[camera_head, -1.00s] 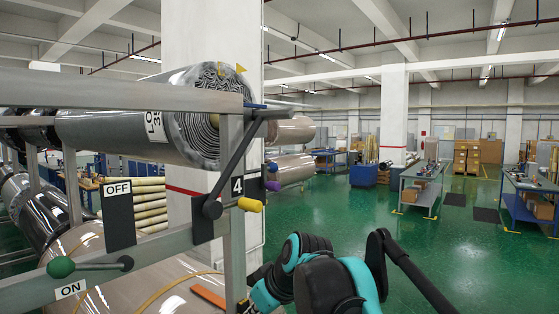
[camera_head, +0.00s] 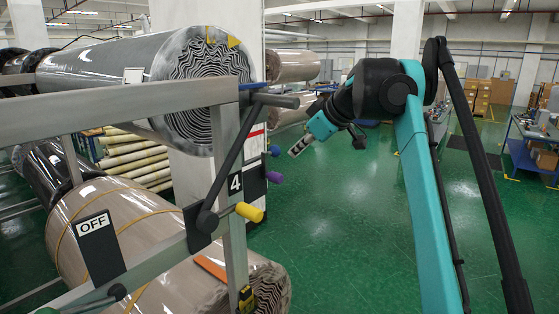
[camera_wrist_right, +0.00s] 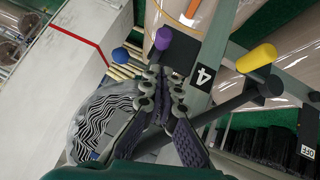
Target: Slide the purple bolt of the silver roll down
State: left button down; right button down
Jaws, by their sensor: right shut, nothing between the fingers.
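The purple bolt (camera_head: 274,177) sticks out of the rack's end post, below a blue bolt (camera_head: 274,150) and to the right of the "4" plate. It also shows in the right wrist view (camera_wrist_right: 163,38), just beyond the fingertips. The large silver-grey roll (camera_head: 110,70) lies on top of the rack, its layered end facing me. My right gripper (camera_head: 296,150) is shut and empty, pointing left toward the post, above and right of the purple bolt. In the wrist view its fingers (camera_wrist_right: 165,85) stand apart from the bolt.
A yellow bolt (camera_head: 249,212) and a dark lever (camera_head: 235,150) stick out from the near side of the rack. The lever's bar shows close to the fingers in the wrist view. A brown wrapped roll (camera_head: 150,225) lies below. Green floor at right is open.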

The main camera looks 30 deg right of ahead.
aim_at(278, 182)
jog(key=x, duration=1)
jog(key=shift+f+p, duration=0.1)
jog(key=shift+p, duration=0.25)
notch_tip(278, 182, down, 5)
jog(key=b, duration=0.3)
jog(key=shift+s+a+r, duration=0.1)
jog(key=shift+r, duration=0.15)
jog(key=shift+p, duration=0.3)
